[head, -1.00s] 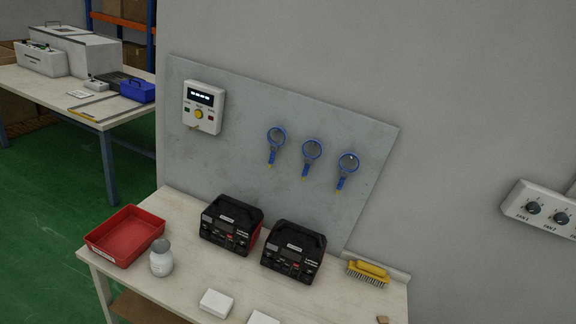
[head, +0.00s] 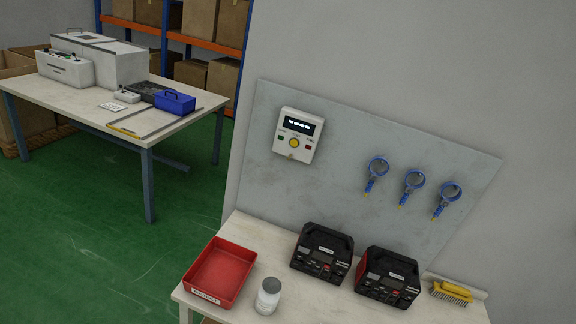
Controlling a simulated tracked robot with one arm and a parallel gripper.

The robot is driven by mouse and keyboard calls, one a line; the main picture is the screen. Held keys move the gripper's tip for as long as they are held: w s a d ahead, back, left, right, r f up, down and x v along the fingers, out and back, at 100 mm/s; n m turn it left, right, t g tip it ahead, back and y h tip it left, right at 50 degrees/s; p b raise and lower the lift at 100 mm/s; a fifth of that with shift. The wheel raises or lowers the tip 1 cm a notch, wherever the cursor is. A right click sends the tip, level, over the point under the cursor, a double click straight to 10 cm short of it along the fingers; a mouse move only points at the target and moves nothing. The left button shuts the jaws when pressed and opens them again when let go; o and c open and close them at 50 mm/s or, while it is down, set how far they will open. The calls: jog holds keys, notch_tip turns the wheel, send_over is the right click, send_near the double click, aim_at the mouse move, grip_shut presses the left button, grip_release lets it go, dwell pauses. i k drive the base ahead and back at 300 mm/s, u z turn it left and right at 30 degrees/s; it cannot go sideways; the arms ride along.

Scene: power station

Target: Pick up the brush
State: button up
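The brush (head: 451,291) has a yellow back and dark bristles. It lies at the right end of the near workbench (head: 250,229), close to the wall and right of two black devices. My gripper does not show in the head view, so its state and its distance from the brush cannot be seen.
On the bench stand a red tray (head: 219,272), a white jar (head: 268,296) and two black devices (head: 322,253) (head: 388,277). A grey panel (head: 335,150) behind holds a control box (head: 298,135) and blue-handled tools (head: 413,183). Green floor (head: 90,225) lies open at left, before another table (head: 60,104).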

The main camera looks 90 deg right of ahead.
aim_at(458, 295)
jog(key=i, duration=1.7)
jog(key=z, duration=2)
jog(key=i, duration=0.1)
jog(key=z, duration=2.85)
jog(key=i, duration=1)
jog(key=u, duration=0.1)
